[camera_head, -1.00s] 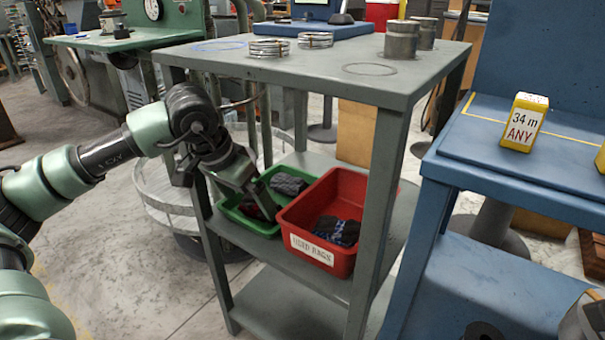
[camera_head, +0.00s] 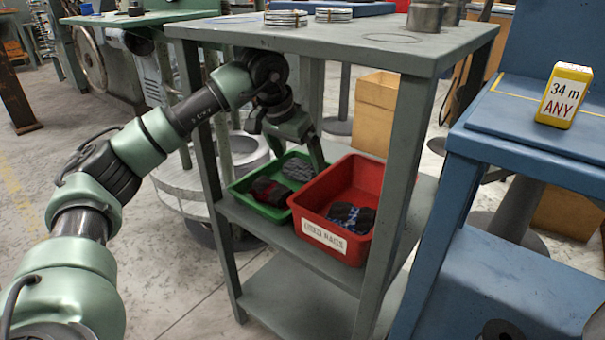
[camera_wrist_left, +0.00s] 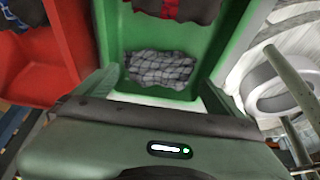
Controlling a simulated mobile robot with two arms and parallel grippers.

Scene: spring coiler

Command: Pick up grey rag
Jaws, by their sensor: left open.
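The grey rag (camera_head: 298,168) is a crumpled, checked cloth lying in the far part of the green tray (camera_head: 262,208) on the cart's middle shelf. In the left wrist view the grey rag (camera_wrist_left: 160,68) lies flat on the floor of the green tray (camera_wrist_left: 115,45), between the two spread fingers. My left gripper (camera_head: 302,150) is open and empty, pointing down over the tray beside the rag. It also shows in the left wrist view (camera_wrist_left: 158,82). The gap between fingers and rag is hard to judge. My right gripper is not in view.
A dark red rag (camera_head: 268,191) shares the green tray. A red bin (camera_head: 375,185) labelled for used rags, holding dark and blue cloths, stands close on its right. The cart's grey top (camera_head: 350,38) overhangs the shelf, with legs around it. A blue bench (camera_head: 500,190) stands at right.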

